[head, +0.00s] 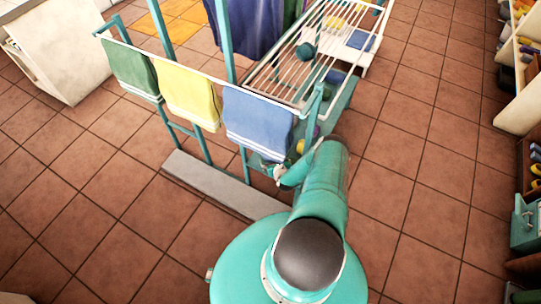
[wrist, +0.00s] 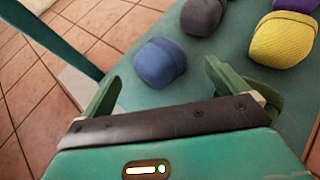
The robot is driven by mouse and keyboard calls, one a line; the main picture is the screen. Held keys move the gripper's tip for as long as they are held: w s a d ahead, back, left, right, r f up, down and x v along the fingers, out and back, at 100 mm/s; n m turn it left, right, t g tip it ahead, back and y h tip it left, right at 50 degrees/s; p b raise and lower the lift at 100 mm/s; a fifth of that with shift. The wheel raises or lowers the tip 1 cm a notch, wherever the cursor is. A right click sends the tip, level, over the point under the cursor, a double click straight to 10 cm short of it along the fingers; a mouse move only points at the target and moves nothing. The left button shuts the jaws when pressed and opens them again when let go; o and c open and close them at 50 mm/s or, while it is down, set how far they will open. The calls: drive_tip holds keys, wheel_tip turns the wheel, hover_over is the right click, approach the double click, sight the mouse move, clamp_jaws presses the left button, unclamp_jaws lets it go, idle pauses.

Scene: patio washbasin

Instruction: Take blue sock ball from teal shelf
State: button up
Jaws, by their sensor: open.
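The blue sock ball (wrist: 160,62) rests on the teal shelf (wrist: 228,58) in the wrist view, near the shelf's left edge. My gripper (wrist: 162,76) is open and empty. Its two green fingers stand apart, one to each side of the ball's near side in the picture, and I see no contact. In the head view the teal shelf (head: 343,103) lies low under a white slatted rack. My arm reaches to the rack there and hides much of that corner; I cannot surely pick out this ball there.
A dark grey ball (wrist: 203,16) lies just behind the blue one. A yellow ball (wrist: 283,40) and a purple one (wrist: 296,4) lie to the right. A teal post (wrist: 55,42) stands at left. Green, yellow and blue towels (head: 258,122) hang on the rail. Tiled floor is open at right.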

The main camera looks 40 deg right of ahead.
drive_tip(key=x, duration=0.3)
drive_tip(key=shift+w+f, duration=0.25)
drive_tip(key=shift+w, duration=0.05)
drive_tip(key=shift+w+d+f, duration=0.25)
drive_tip(key=shift+w+f, duration=0.05)
drive_tip(key=shift+w, duration=0.3)
drive_tip(key=c, duration=1.1)
drive_tip(key=shift+r, duration=0.1)
